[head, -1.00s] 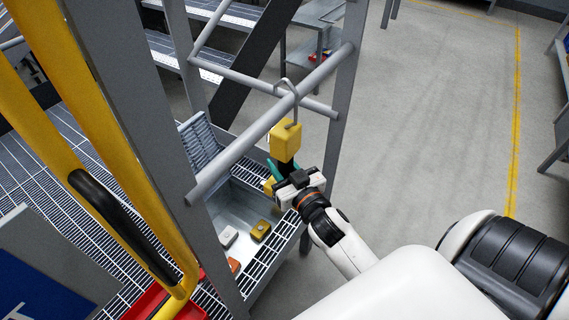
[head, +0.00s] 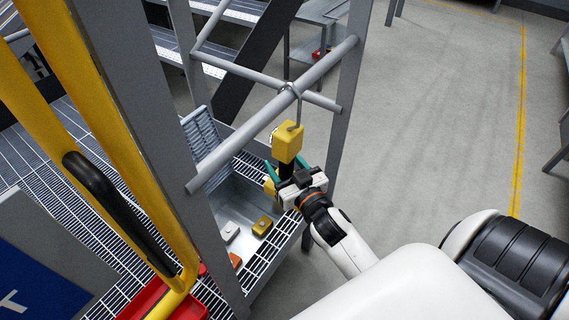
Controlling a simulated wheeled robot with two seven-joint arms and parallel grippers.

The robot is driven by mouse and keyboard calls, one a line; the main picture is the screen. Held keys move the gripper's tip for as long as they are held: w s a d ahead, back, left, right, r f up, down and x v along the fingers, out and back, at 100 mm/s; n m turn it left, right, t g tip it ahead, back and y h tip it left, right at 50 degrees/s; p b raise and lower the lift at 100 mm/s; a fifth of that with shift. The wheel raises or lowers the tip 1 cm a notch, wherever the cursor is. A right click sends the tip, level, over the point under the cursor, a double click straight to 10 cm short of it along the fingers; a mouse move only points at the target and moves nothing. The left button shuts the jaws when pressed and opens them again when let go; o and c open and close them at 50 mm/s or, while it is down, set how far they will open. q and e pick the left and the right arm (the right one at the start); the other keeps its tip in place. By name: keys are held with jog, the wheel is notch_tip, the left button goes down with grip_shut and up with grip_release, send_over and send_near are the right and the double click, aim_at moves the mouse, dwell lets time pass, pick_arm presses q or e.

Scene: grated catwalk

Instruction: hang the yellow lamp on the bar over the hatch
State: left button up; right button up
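The yellow lamp (head: 288,143) hangs upright under the grey bar (head: 245,137), with its grey wire hook (head: 292,92) over the bar near the crossing with a thinner rail. A dark part shows below the lamp's yellow body. My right gripper (head: 286,172) is just below the yellow body, with its teal fingers spread on either side of the dark part; they look apart from it. The open hatch (head: 232,207) lies below the bar, with its grey slatted lid raised. My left gripper is not in view.
Yellow, white and orange blocks (head: 262,226) lie in the hatch. A yellow piece (head: 269,187) shows beside my gripper, partly hidden. Grey posts (head: 347,100) and yellow rails (head: 95,110) flank the hatch. Open floor lies to the right.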

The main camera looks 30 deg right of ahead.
jog(key=shift+f, duration=0.1)
jog(key=shift+s, duration=0.2)
jog(key=s+a+b, duration=0.1)
jog(key=s+b, duration=0.1)
jog(key=s, duration=0.9)
jog(key=shift+s, duration=0.3)
